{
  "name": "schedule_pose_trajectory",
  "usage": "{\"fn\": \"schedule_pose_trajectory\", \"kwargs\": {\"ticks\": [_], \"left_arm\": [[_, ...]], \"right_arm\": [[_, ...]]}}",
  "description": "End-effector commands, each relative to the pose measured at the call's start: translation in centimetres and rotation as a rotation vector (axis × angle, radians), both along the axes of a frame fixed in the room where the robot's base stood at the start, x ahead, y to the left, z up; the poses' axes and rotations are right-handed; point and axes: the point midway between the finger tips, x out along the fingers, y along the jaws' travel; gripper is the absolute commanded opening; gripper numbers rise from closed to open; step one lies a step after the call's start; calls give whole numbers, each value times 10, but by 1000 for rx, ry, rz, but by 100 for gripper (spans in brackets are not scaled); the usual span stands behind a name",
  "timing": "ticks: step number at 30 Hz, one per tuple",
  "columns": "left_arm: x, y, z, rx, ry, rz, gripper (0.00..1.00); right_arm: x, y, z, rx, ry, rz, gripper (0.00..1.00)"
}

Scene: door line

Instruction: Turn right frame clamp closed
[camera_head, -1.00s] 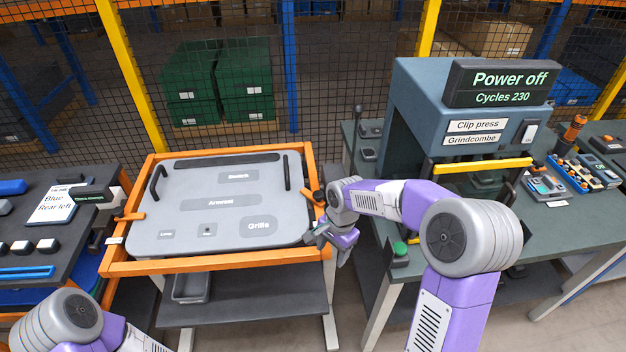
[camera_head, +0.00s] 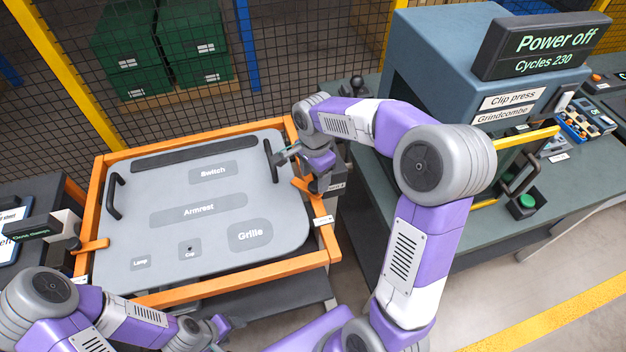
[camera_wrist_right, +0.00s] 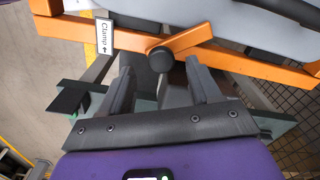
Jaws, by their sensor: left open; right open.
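The right frame clamp (camera_head: 303,189) is an orange lever on the right rail of the orange frame (camera_head: 322,236). In the right wrist view the lever (camera_wrist_right: 190,38) lies at a slant across the rail, with a dark round pivot knob (camera_wrist_right: 160,59). My right gripper (camera_head: 300,172) is at the clamp. Its fingers (camera_wrist_right: 161,82) are open and empty, spread either side of the knob; contact is not clear. My left gripper (camera_head: 222,328) is low in the head view, near the frame's front edge, open and apart from the clamps.
A grey panel (camera_head: 196,240) with labelled pads lies in the frame. The left clamp (camera_head: 92,245) is on the left rail. The clip press (camera_head: 435,60) on its green bench stands at the right. A "Clamp" label (camera_wrist_right: 103,36) sits beside the right clamp.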

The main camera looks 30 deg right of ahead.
Motion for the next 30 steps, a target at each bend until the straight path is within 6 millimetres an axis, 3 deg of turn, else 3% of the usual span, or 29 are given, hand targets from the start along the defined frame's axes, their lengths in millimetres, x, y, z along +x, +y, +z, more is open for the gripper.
{"fn": "schedule_pose_trajectory", "kwargs": {"ticks": [6, 15, 27, 30], "left_arm": [[0, 0, -5, 0, -1, 0, 63], [1, 0, -5, 0, -1, 0, 63], [1, 0, -5, 0, -1, 0, 63], [0, 0, -5, 0, -1, 0, 63]], "right_arm": [[0, 0, -23, 0, 0, 1, 63], [0, 0, -25, 0, 0, 2, 63], [0, 0, -25, 1, 0, 2, 3], [0, 0, -25, 1, 0, 2, 0]]}}
